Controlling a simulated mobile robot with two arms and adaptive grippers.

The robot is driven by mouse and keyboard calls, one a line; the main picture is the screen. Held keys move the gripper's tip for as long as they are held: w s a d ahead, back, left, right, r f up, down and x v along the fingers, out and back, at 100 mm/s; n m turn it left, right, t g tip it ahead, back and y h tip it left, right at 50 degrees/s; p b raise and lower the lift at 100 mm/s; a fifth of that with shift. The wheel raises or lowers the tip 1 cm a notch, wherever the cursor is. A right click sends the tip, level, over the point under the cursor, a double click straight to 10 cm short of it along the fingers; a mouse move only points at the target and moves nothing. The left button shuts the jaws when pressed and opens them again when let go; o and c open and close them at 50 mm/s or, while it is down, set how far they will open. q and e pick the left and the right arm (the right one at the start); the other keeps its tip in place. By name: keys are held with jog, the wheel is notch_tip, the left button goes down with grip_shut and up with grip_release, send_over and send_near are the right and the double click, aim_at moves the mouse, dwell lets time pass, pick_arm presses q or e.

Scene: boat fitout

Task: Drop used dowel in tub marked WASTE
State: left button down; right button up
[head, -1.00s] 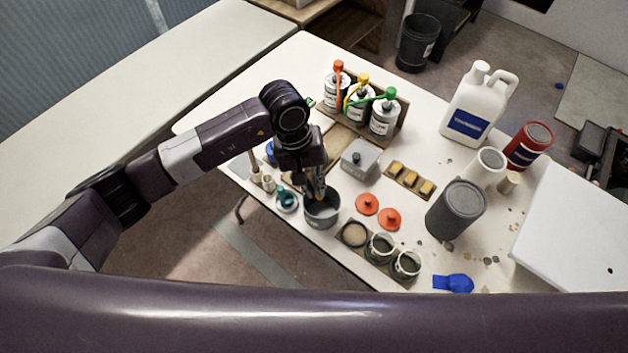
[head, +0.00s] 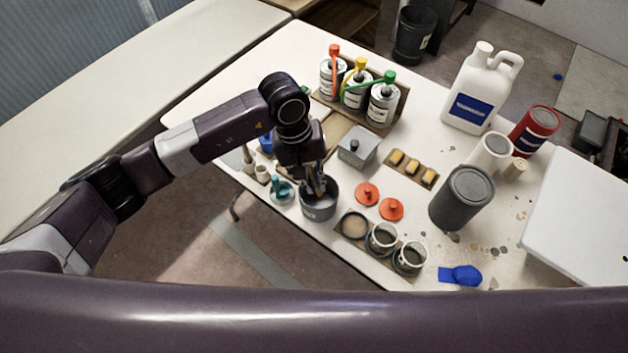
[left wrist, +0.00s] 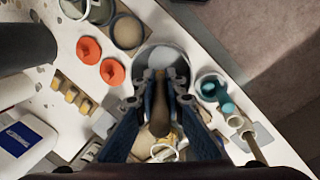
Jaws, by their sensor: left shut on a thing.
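My left gripper (head: 318,188) points down at the mouth of a grey tub (head: 319,211). In the left wrist view, the gripper (left wrist: 159,98) is shut on a brown dowel (left wrist: 160,112), held between its blue fingers. The dowel lines up with the tub, whose pale inside (left wrist: 165,57) shows beyond the fingertips. In the head view the dowel is mostly hidden by the gripper. I cannot tell how far the dowel reaches into the tub. No WASTE lettering is readable on the tub. My right gripper is not in view.
Beside the tub are orange lids (head: 391,209), small open cups (head: 381,239) and a teal item (head: 281,190). A grey lidded box (head: 357,147) and a rack of bottles (head: 383,104) stand behind. A dark bin (head: 413,36) is on the floor.

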pick_arm(q)
jog(key=c, duration=1.9)
grip_release()
jog(key=shift+c, duration=0.2)
jog(key=v, duration=1.2)
jog(key=shift+d, duration=0.1)
